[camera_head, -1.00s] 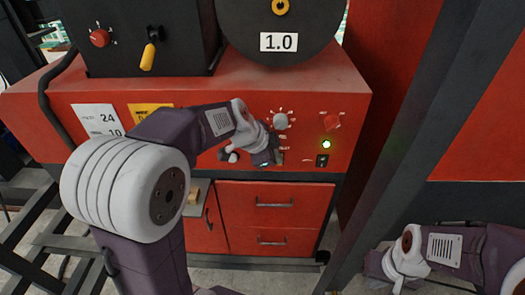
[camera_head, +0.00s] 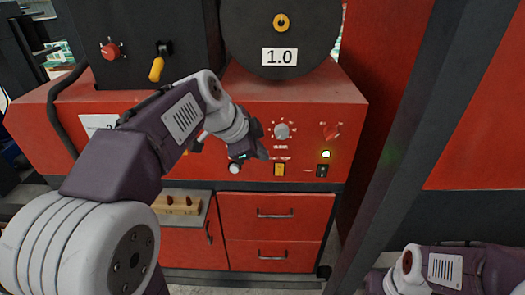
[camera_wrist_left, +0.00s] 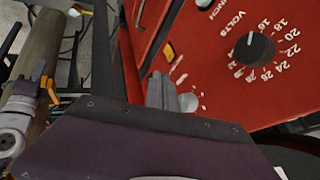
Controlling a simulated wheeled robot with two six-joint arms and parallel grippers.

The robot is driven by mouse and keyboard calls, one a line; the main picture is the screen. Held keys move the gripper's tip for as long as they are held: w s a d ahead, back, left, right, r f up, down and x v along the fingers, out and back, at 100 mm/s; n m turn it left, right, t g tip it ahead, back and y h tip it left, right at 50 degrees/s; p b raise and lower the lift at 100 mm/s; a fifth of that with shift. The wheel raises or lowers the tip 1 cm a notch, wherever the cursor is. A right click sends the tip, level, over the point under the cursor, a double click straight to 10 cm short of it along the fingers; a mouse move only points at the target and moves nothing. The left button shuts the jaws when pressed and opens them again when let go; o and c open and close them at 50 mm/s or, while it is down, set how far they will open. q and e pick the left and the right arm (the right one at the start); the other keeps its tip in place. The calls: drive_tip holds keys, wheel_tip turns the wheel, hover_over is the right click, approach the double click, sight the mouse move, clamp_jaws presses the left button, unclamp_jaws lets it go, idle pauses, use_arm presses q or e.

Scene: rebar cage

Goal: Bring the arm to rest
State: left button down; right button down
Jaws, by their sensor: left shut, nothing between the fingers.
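My left gripper (camera_head: 258,153) is shut and empty, in front of the red machine's control panel (camera_head: 350,115). In the left wrist view its closed grey fingers (camera_wrist_left: 160,90) appear beside a pale knob (camera_wrist_left: 188,102); I cannot tell whether they touch it. My left arm reaches up from the lower left and bends down at the wrist. My right arm lies at the lower right edge, and its fingers cannot be made out.
Drawers (camera_head: 275,214) are below. A black drum marked 1.0 (camera_head: 279,57) sits above. A dark post (camera_head: 400,130) stands right.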

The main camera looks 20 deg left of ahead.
use_arm(q)
drive_tip(key=s+d+f+g+b, duration=0.1)
drive_tip(key=s+f+g+b, duration=0.15)
drive_tip(key=f, duration=0.65)
drive_tip(key=s+d+f+g+b, duration=0.1)
drive_tip(key=s+d+f+b, duration=0.15)
drive_tip(key=f, duration=0.65)
drive_tip(key=s+a+f+n+g+y+b, duration=0.1)
drive_tip(key=s+a+f+n, duration=0.1)
drive_tip(key=s+f+n, duration=0.3)
drive_tip(key=s+a+f+n+y+b, duration=0.1)
drive_tip(key=s+a+f+n+y, duration=0.1)
drive_tip(key=s+f+n, duration=0.3)
wheel_tip(320, 180, down, 5)
drive_tip(key=a+n, duration=0.1)
drive_tip(key=n, duration=0.2)
drive_tip(key=shift+s+f+g, duration=0.15)
drive_tip(key=shift+s+g, duration=0.1)
drive_tip(key=shift+g, duration=0.1)
drive_tip(key=shift+w, duration=0.1)
